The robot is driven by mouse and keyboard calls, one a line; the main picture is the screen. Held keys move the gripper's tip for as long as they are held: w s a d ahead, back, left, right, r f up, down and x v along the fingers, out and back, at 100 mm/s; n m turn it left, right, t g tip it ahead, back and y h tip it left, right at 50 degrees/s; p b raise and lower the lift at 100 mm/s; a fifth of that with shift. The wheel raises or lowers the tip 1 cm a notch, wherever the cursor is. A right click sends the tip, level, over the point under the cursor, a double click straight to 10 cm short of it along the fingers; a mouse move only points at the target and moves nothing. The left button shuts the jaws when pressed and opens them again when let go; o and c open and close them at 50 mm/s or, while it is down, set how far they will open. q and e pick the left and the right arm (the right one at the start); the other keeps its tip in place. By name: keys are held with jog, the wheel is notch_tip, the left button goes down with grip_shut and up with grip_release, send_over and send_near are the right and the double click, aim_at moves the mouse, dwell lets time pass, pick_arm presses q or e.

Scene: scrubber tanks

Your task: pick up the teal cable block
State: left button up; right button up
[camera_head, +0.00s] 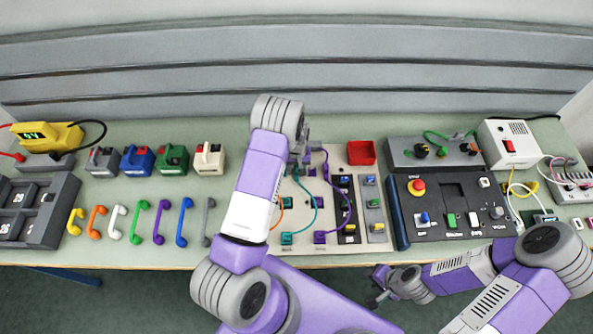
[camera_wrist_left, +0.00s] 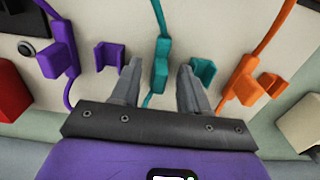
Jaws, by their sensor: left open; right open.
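The teal cable block (camera_wrist_left: 162,52) sits on a teal cable over the cream board, seen in the left wrist view. A separate teal clip (camera_wrist_left: 203,72) is just right of it. My left gripper (camera_wrist_left: 159,68) is open, with the block in line with the gap between its fingertips; I cannot tell the remaining depth. In the head view my left gripper (camera_head: 300,165) is over the board's top left part, and the arm hides much there. The teal cable (camera_head: 315,205) curves down to a lower teal block (camera_head: 287,238). My right gripper (camera_head: 378,287) is open and empty in front of the table.
In the left wrist view a purple block (camera_wrist_left: 52,60) and purple clip (camera_wrist_left: 109,55) lie left, an orange block (camera_wrist_left: 246,88) right. A black control panel (camera_head: 451,235) stands further right.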

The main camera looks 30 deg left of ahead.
aim_at(297, 167)
pick_arm(q)
grip_shut()
jog(key=shift+w, duration=0.1)
jog(key=shift+r, duration=0.15)
notch_tip(297, 167, up, 10)
jog(key=shift+f+b, duration=0.1)
jog(key=shift+b, duration=0.4)
